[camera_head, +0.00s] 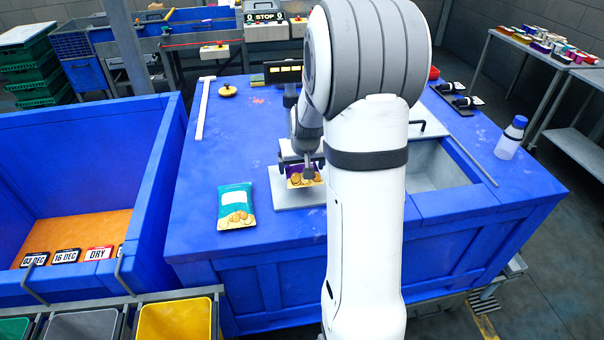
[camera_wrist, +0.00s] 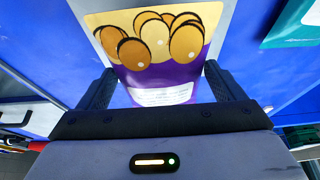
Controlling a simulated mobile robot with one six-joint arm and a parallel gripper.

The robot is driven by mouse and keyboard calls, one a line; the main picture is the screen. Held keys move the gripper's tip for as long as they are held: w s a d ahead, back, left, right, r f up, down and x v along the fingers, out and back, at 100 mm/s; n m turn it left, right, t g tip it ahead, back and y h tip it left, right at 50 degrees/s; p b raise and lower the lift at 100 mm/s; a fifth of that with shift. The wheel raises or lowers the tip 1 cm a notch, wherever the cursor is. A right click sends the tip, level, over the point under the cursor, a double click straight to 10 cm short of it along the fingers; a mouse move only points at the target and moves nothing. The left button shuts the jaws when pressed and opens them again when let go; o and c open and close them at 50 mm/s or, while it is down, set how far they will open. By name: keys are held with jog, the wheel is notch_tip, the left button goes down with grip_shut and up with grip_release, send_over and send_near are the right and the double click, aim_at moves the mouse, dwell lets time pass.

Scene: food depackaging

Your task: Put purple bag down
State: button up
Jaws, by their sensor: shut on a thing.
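The purple bag (camera_head: 301,179), with pictures of round golden snacks, is held by my gripper (camera_head: 306,165) over a light grey plate (camera_head: 288,196) on the blue table. In the wrist view the purple bag (camera_wrist: 160,75) sits between the two dark fingers of my gripper (camera_wrist: 155,88), which are shut on its sides. I cannot tell whether the bag touches the plate. A teal bag (camera_head: 236,206) lies flat on the table left of the plate; its edge also shows in the wrist view (camera_wrist: 295,25).
A sunken grey basin (camera_head: 435,168) is right of my arm. A bottle (camera_head: 511,138) stands at the table's right side. A large blue bin (camera_head: 60,150) is at the left. A yellow bin (camera_head: 175,320) is at the front. The table's left part is mostly clear.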

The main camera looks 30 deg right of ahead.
jog(key=shift+s+f+p, duration=0.1)
jog(key=shift+f+p, duration=0.2)
jog(key=shift+f, duration=1.65)
jog(key=shift+f, duration=0.15)
jog(key=o, duration=0.8)
